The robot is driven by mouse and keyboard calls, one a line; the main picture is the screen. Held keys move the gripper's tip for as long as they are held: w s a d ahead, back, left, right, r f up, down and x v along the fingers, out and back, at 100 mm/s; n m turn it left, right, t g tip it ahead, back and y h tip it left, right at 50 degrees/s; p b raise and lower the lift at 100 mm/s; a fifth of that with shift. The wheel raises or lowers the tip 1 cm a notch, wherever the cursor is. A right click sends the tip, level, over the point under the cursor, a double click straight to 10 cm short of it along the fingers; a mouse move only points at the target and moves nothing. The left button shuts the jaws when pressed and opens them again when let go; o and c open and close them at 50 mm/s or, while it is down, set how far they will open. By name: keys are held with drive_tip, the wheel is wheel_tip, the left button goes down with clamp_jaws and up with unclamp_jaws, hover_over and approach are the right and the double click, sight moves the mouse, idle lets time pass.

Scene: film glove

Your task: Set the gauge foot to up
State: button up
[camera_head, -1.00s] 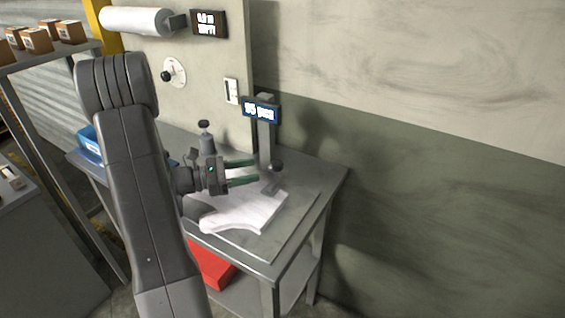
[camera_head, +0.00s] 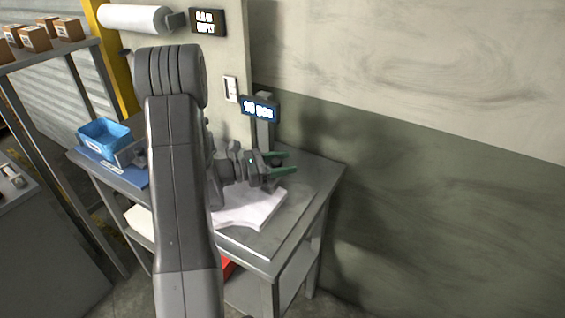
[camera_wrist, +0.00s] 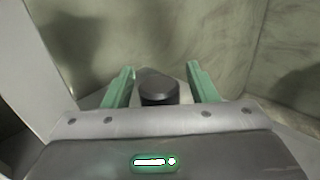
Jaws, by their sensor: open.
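The gauge (camera_head: 263,122) is a grey post with a lit blue display on top, standing at the back of the metal table; the display text is too small to read surely. Its foot is hidden behind my gripper in the head view. My gripper (camera_head: 288,163) is open, its green fingers in front of the post, above the white glove-shaped film (camera_head: 250,207). In the wrist view my gripper (camera_wrist: 160,68) has a dark round knob (camera_wrist: 158,88) between its fingers, with gaps on both sides. This looks like the knob by the gauge's foot. Whether the foot is up or down does not show.
The metal table (camera_head: 318,180) has a free right side. A blue bin (camera_head: 103,138) stands at its left end. A white roll (camera_head: 135,18), a dark display (camera_head: 208,22) and a white switch plate (camera_head: 231,89) are on the panel behind. Something red lies underneath.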

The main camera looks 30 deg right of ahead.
clamp_jaws()
wheel_tip(320, 180, up, 9)
drive_tip(key=p, duration=0.3)
drive_tip(key=shift+f+p, duration=0.2)
drive_tip(key=shift+p, duration=0.15)
unclamp_jaws()
drive_tip(key=b+v, duration=0.3)
drive_tip(key=v, duration=1.1)
drive_tip(key=p+x, duration=0.3)
drive_tip(key=x, duration=1.1)
